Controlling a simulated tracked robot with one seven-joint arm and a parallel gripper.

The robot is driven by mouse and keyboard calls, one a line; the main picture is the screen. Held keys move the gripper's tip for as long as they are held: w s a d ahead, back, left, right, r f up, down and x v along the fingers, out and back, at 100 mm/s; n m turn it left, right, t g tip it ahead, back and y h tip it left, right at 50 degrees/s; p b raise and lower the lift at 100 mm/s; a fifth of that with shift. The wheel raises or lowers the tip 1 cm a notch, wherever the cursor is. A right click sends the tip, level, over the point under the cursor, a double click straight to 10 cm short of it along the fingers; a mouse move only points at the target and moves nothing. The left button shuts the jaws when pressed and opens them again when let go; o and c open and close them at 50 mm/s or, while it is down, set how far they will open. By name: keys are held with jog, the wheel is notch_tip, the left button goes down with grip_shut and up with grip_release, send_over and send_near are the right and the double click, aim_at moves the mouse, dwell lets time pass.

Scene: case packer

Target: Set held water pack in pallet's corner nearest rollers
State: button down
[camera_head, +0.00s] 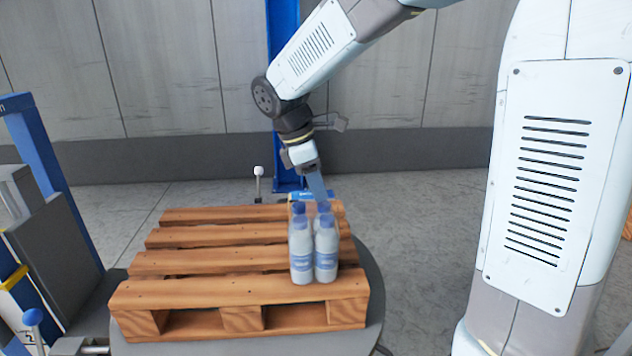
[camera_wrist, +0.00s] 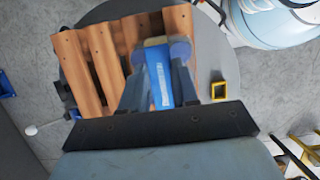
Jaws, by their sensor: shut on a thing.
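The water pack (camera_head: 313,252) is a cluster of several whitish bottles with blue caps and blue labels. In the head view it is upright over the right front part of the wooden pallet (camera_head: 200,292). I cannot tell whether its base touches the boards. My gripper (camera_head: 318,196) reaches down from above and behind and is shut on the pack. In the wrist view, my gripper's dark fingers (camera_wrist: 158,85) flank a blue part of the pack (camera_wrist: 159,76), with pallet boards (camera_wrist: 104,52) beyond. Rollers cannot be made out clearly.
The pallet stands on a round grey turntable (camera_head: 372,292). Its left and middle boards are bare. Grey and blue machinery (camera_head: 60,255) stands close on the left. A blue post (camera_head: 282,60) rises behind.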

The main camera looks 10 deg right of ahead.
jog(key=c, duration=0.8)
grip_release()
jog(key=shift+c, duration=0.2)
jog(key=v, duration=1.2)
jog(key=s+d+f+m+t+y, duration=0.2)
jog(key=s+d+m+t, duration=0.1)
jog(key=s+d+m, duration=0.5)
jog(key=s+d+f+m+t+y, duration=0.1)
jog(key=s+d+f+m+t, duration=0.1)
jog(key=s+d+m, duration=0.7)
jog(key=shift+s+d+f+m+t+y, duration=0.25)
jog(key=shift+d+f+t+y, duration=0.2)
jog(key=shift+d, duration=0.5)
